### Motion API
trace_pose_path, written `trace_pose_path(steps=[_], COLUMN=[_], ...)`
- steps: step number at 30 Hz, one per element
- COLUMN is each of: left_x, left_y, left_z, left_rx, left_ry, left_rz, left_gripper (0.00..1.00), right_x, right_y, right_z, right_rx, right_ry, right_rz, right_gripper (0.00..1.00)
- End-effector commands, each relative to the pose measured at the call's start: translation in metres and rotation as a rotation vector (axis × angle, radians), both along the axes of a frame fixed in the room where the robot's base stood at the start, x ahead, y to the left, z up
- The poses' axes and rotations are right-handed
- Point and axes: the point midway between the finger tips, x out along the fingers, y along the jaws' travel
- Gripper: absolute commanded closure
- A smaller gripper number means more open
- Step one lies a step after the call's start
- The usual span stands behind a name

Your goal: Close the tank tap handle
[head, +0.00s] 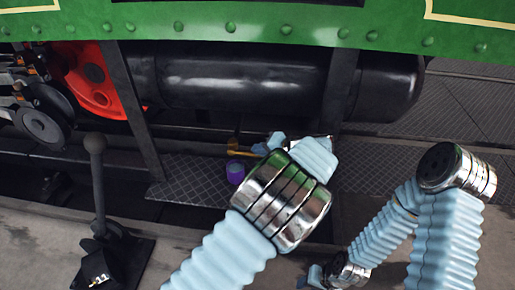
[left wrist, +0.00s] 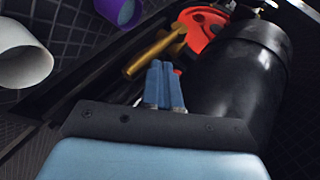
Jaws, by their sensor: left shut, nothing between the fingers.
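The black tank (head: 260,80) lies under the green side of the tram, and its dark cylinder fills the right of the left wrist view (left wrist: 235,80). A brass tap handle (left wrist: 153,55) shows beside the tank in the left wrist view, just beyond my fingertips. In the head view only a small yellow-brass piece (head: 242,153) shows, partly hidden by my left gripper (head: 266,145). My left gripper's blue fingers are together and empty (left wrist: 164,70); whether they touch the handle I cannot tell. My right gripper (head: 316,276) is low at the bottom edge, its fingers unclear.
A purple cup (head: 236,172) stands on the dark tread plate (head: 185,190) by my left gripper. A white cup-like thing (left wrist: 20,55) shows in the left wrist view. Dark upright struts (head: 132,115) flank the tank. A ball-topped lever (head: 96,145) stands at the left.

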Motion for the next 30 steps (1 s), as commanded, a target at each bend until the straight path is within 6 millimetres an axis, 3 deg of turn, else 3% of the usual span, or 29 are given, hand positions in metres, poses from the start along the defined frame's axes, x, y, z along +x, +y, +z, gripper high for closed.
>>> trace_pose_path(steps=[24,30], left_x=[-0.001,0.003], left_y=[-0.004,0.0], left_z=[-0.011,0.007], left_rx=[-0.007,-0.008], left_ry=[0.006,0.002], left_rz=[-0.001,0.0], left_gripper=[1.0,1.0], right_x=[0.0,0.0], right_y=[0.001,0.0], right_z=[-0.006,0.005], right_rx=[0.002,0.0], right_ry=[0.001,0.0], right_rz=[0.002,0.0], right_gripper=[0.57,0.57])
